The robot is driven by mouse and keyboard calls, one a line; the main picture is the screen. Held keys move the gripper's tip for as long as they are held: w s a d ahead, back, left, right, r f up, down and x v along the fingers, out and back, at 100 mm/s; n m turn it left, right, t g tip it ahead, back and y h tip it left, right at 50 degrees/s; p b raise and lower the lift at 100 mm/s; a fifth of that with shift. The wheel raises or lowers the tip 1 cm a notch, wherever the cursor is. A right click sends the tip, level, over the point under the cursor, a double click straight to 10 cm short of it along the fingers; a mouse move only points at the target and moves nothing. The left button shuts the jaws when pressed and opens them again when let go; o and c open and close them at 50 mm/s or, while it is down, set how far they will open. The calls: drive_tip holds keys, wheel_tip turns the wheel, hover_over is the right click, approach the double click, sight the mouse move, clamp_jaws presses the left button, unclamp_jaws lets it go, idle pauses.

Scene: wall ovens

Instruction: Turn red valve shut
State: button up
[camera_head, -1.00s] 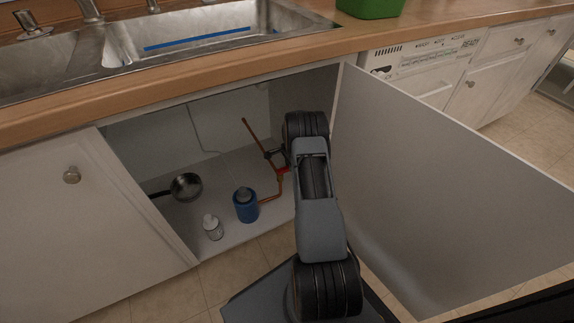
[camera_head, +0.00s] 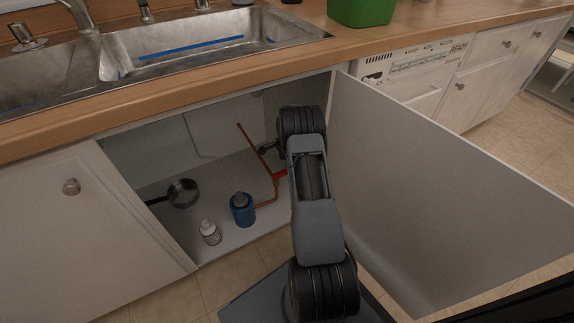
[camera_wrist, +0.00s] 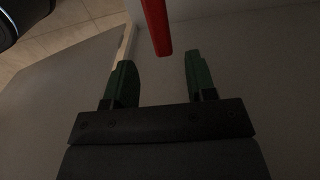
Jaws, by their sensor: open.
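The red valve (camera_head: 281,174) is on a copper pipe (camera_head: 253,146) inside the open cabinet under the sink, partly hidden behind my arm. In the wrist view a red bar, the valve's handle (camera_wrist: 157,27), comes down from the top edge. Its lower end lies just beyond and between the fingertips, with no contact visible. My gripper (camera_wrist: 156,77) is open and empty, its two green fingers apart. In the head view a small dark part of my gripper (camera_head: 267,148) shows beside the pipe; the rest is hidden by my arm.
A blue canister (camera_head: 242,210), a white bottle (camera_head: 210,232) and a pan (camera_head: 183,193) stand left of the pipe on the cabinet floor. The open cabinet door (camera_head: 440,190) is close to my arm's right. The counter edge (camera_head: 180,105) runs above.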

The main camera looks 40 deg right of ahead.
wheel_tip(320, 180, up, 8)
drive_tip(key=p, duration=0.2)
idle(0.7)
